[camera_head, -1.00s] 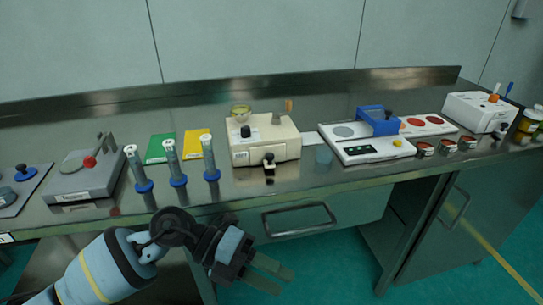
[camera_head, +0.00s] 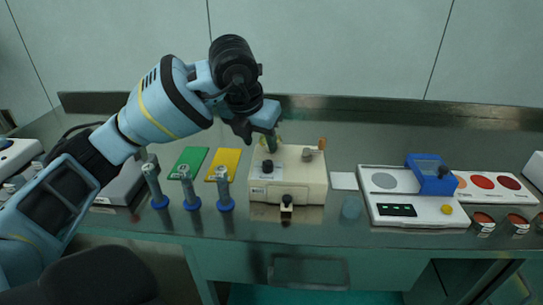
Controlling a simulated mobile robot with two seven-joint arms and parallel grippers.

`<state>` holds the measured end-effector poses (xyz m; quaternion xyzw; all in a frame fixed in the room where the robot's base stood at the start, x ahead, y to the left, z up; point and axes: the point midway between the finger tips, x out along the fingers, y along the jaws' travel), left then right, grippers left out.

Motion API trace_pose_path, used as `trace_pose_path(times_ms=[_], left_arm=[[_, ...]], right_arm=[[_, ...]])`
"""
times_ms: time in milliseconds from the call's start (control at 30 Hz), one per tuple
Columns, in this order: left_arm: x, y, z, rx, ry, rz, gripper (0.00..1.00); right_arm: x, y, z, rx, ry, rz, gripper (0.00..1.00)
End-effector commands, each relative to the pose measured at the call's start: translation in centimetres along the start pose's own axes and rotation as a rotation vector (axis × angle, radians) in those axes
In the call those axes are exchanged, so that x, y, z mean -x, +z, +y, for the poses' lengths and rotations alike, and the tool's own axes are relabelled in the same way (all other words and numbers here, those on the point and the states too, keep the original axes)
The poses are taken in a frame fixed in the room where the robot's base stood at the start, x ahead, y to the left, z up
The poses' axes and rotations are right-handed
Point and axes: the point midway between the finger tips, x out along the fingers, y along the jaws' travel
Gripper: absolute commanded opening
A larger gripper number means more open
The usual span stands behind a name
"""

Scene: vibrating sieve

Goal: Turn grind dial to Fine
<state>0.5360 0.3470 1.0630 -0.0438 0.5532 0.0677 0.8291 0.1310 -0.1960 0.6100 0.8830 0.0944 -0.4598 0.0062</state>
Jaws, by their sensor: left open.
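A cream grinder box (camera_head: 310,184) stands on the steel bench near the middle. A black round knob (camera_head: 267,166), which looks like the grind dial, sits on its upper left face. Its setting marks are too small to read. A second black knob (camera_head: 287,200) is on the front spout. My left gripper (camera_head: 271,143) is open, fingers pointing down, above and behind the black dial and apart from it as far as I can see. It partly hides the yellowish bowl at the box's back left. My right gripper is out of view.
Several blue-based tubes (camera_head: 188,186) stand left of the box, before a green card (camera_head: 189,161) and a yellow card (camera_head: 223,164). A white tray device with a blue box (camera_head: 428,176) stands to the right. A grey machine (camera_head: 122,184) is at left.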

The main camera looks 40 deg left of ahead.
Motion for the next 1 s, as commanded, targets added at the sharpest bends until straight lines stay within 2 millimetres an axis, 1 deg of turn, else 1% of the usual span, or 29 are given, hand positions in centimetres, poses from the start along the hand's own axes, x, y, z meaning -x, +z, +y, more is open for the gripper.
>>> trace_pose_path(times_ms=[167, 300, 500, 700, 933, 967, 1000], left_arm=[[-1.9, -0.1, -0.1, -0.002, -0.002, 0.004, 0.46], [-4.1, -0.1, -0.1, -0.001, -0.002, 0.004, 0.46], [-6.6, -0.1, -0.1, -0.002, -0.004, 0.002, 0.46], [-7.6, 0.0, -0.1, -0.003, -0.004, 0.0, 0.46], [-7.7, 0.0, -0.1, -0.003, -0.004, 0.0, 0.46], [-7.7, 0.0, -0.1, -0.003, -0.004, 0.0, 0.44], [-7.7, 0.0, -0.1, -0.003, -0.004, 0.0, 0.39]], right_arm=[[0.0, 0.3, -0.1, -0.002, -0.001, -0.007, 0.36], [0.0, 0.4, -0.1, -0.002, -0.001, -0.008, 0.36], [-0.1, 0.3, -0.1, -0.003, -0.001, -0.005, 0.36], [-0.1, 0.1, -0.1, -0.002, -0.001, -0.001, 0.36], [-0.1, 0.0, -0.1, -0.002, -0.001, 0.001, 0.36], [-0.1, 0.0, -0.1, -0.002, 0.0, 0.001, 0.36], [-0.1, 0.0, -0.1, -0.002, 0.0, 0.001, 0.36]])
